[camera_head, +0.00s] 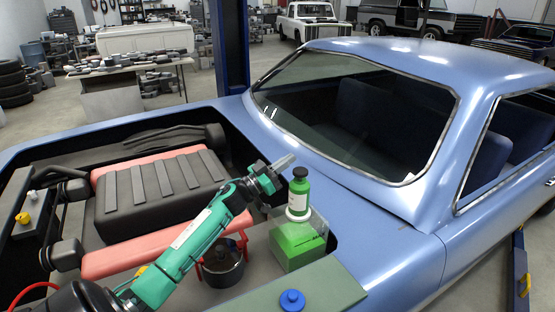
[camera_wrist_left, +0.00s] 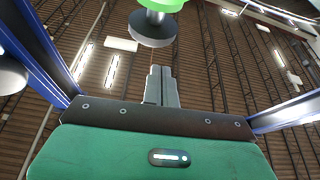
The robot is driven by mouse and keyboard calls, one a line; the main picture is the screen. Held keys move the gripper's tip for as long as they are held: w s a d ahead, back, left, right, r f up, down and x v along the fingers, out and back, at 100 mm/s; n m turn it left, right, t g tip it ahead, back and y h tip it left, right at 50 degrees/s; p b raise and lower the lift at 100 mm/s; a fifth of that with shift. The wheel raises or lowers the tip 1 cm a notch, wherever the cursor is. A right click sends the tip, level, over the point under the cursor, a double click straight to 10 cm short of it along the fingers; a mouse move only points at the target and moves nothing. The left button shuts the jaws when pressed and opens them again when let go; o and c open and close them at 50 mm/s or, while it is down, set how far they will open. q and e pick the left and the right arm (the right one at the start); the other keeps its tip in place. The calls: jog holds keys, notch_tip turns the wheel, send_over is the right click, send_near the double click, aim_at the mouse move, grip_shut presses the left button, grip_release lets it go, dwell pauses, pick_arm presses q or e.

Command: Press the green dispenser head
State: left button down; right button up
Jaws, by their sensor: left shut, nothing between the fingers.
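The green dispenser (camera_head: 298,195) stands upright at the right of the open engine bay. It has a dark round head (camera_head: 300,172) on top and a white band low on its body. A green block (camera_head: 297,246) is below it. My left gripper (camera_head: 288,161) is shut and empty. Its tips show just left of the dark head and slightly higher in the picture; I cannot tell the exact gap. In the left wrist view the shut fingers (camera_wrist_left: 160,72) point toward a dark disc (camera_wrist_left: 152,28) with white and green parts, which looks like the dispenser. My right gripper is not in view.
The blue car's windshield (camera_head: 360,110) rises behind the dispenser. A dark engine cover (camera_head: 160,190) with red sides lies left of it. A dark pot-like part (camera_head: 222,268) and a blue cap (camera_head: 292,300) are nearer me.

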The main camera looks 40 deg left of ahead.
pick_arm(q)
notch_tip(320, 180, down, 3)
jog(key=shift+d+r, duration=0.15)
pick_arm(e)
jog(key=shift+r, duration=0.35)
pick_arm(q)
jog(key=shift+f, duration=1)
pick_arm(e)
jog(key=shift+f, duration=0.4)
pick_arm(q)
jog(key=shift+r, duration=0.1)
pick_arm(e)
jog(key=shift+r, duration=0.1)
pick_arm(q)
notch_tip(320, 180, up, 4)
jog(key=p, duration=0.3)
jog(key=b+v, duration=0.4)
jog(key=v, duration=0.6)
jog(key=shift+a, duration=0.2)
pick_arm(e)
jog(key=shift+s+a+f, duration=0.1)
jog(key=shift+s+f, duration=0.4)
